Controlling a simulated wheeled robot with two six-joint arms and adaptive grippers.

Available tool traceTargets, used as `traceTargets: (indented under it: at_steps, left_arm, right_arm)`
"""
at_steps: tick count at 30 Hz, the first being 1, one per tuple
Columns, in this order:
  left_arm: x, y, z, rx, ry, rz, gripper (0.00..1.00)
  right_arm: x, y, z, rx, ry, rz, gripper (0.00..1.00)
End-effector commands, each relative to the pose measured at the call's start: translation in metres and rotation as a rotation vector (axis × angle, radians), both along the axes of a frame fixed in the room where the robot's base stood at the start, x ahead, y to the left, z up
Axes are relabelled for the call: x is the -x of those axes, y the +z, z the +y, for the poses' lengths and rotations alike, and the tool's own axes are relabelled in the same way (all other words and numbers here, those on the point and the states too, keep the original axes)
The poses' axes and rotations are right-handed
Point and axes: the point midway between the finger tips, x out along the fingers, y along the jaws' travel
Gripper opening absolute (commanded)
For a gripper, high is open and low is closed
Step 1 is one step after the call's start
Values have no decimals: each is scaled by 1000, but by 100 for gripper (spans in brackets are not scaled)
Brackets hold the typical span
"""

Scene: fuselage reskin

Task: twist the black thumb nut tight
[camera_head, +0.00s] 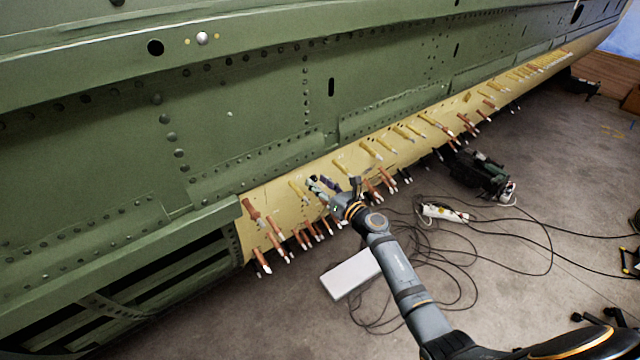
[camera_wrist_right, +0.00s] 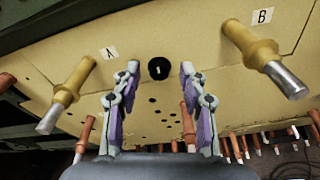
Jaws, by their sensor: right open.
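The black thumb nut (camera_wrist_right: 158,68) sits on the cream skin panel (camera_wrist_right: 205,50), between the labels A (camera_wrist_right: 109,53) and B (camera_wrist_right: 262,16) in the right wrist view. My right gripper (camera_wrist_right: 158,75) is open, with one finger on each side of the nut and a gap to it on both sides. I cannot tell how far the tips are from the panel. In the head view my right gripper (camera_head: 328,184) is at the panel's lower strip, and the nut cannot be made out there. My left gripper is not in view.
Gold fasteners stick out of the panel left (camera_wrist_right: 72,82) and right (camera_wrist_right: 262,55) of my fingers. Several copper fasteners (camera_head: 275,243) line the lower edge. A white box (camera_head: 350,275), a power strip (camera_head: 445,213) and loose cables lie on the floor.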

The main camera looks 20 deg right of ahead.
Motion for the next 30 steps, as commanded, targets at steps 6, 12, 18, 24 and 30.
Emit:
traceTargets:
  at_steps: [6, 12, 18, 24, 30]
  left_arm:
    - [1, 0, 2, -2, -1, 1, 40]
    - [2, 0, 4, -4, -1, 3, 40]
    - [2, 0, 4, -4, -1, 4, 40]
    - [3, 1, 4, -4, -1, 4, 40]
    - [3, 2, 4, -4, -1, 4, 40]
  right_arm:
    - [0, 0, 0, -1, 0, 0, 16]
    - [0, 0, 0, -1, 0, 0, 0]
    - [0, 0, 0, -13, 1, 5, 0]
    - [0, 0, -1, -80, 11, 29, 0]
    - [0, -1, -2, -218, 31, 81, 0]
